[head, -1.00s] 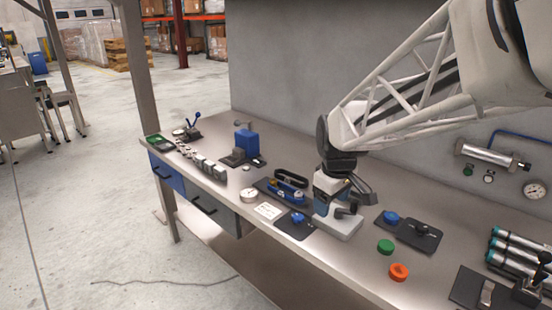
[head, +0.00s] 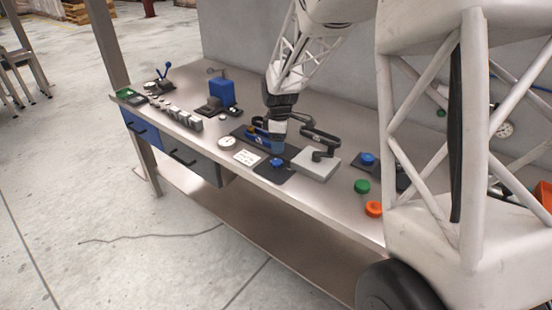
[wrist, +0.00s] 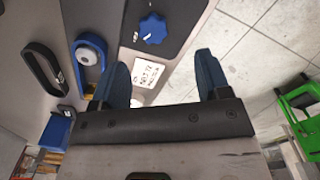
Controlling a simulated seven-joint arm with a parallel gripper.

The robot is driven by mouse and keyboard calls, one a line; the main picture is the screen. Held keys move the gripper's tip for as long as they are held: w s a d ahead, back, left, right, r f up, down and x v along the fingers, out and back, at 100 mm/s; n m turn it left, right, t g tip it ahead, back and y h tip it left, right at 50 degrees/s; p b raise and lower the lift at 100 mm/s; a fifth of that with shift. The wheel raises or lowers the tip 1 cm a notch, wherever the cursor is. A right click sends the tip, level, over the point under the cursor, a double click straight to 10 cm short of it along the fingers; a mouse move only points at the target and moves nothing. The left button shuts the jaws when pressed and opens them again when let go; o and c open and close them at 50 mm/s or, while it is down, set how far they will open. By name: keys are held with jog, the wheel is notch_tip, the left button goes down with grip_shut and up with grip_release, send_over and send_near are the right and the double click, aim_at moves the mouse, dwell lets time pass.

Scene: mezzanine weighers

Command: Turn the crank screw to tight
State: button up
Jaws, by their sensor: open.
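The crank screw appears to be the black crank handle (head: 322,138) on a pale grey block (head: 316,166) in the head view. It stands upright on the bench, and I cannot tell how far it is turned. I cannot make it out in the wrist view. My gripper (head: 272,146) is left of the block, low over a blue device, and does not touch the crank. In the wrist view its two blue fingers (wrist: 158,82) are wide apart with nothing between them. In the head view the fingertips are hard to separate from the blue device.
A blue knob (head: 278,162) on a dark plate shows in front; it is also in the wrist view (wrist: 153,29). A blue bracket (wrist: 100,66), a black loop (wrist: 43,68) and a printed card (head: 247,157) are close. Green (head: 362,186) and orange (head: 373,208) buttons are right.

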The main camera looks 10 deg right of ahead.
aim_at(277, 161)
jog(key=shift+w+a+f+n, duration=0.25)
jog(key=shift+w+f+n, duration=0.05)
jog(key=shift+w+f, duration=0.45)
jog(key=shift+f, duration=0.1)
jog(key=shift+f, duration=3.8)
jog(key=c, duration=0.9)
